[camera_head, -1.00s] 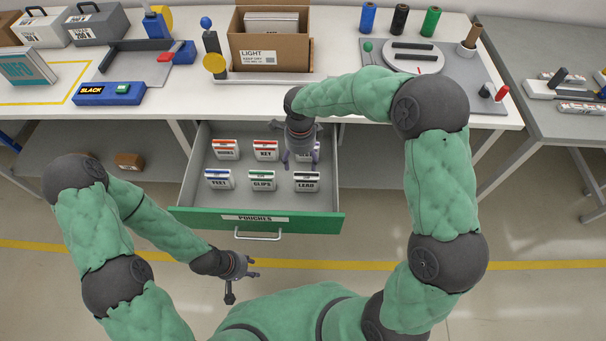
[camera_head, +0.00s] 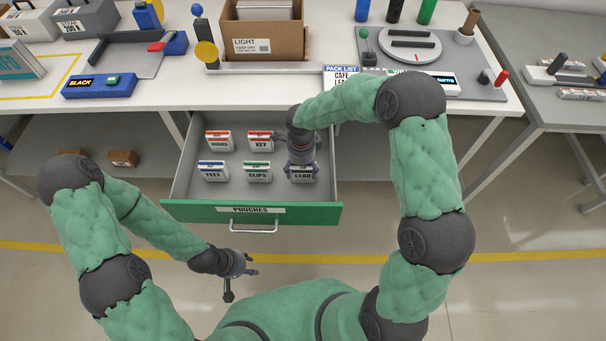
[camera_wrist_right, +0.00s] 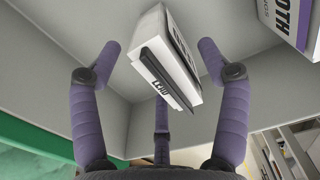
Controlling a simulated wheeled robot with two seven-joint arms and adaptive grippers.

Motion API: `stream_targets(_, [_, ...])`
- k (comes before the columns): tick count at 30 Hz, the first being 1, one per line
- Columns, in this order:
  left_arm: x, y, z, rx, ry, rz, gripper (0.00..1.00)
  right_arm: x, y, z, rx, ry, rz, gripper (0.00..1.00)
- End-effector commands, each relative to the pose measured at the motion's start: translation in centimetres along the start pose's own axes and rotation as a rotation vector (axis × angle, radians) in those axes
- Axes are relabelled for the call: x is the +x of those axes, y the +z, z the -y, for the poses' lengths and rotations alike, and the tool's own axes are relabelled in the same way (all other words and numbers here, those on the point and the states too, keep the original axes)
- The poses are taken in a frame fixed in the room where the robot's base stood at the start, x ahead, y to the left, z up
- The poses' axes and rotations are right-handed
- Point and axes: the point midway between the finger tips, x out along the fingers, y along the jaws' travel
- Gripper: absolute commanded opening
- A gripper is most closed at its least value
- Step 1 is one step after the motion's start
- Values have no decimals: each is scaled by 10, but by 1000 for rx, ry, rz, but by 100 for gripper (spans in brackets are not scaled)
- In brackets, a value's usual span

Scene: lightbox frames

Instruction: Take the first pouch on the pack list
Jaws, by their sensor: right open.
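The open drawer labelled POUCHES (camera_head: 188,196) holds two rows of small labelled pouches. The front row has FEET (camera_head: 213,171), CLIPS (camera_head: 257,172) and LEAD (camera_head: 303,175). The LEAD pouch also shows in the right wrist view (camera_wrist_right: 160,62), tilted in the picture, between spread purple fingers. My right gripper (camera_head: 302,168) is open above LEAD and covers part of it. My left gripper (camera_head: 246,268) is open and empty in front of the drawer. The pack list (camera_head: 342,78) stands on the bench; CAFE and the letters LEA show, the rest hidden by my right arm.
KEY (camera_head: 260,140) and another pouch (camera_head: 218,141) stand in the back row. A LIGHT carton (camera_head: 262,40) and a round turntable (camera_head: 410,45) stand on the bench behind.

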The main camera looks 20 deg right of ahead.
Motion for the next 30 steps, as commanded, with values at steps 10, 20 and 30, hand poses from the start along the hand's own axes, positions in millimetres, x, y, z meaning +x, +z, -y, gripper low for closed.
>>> stream_targets(10, [0,0,0,0,0,0,40,2,0,1,1,-2,1,48])
stream_targets(20, [0,0,0,0,0,0,40,2,0,1,1,-2,1,13])
stream_targets(30, [-11,0,-4,0,0,0,40,-31,0,2,2,-6,2,13])
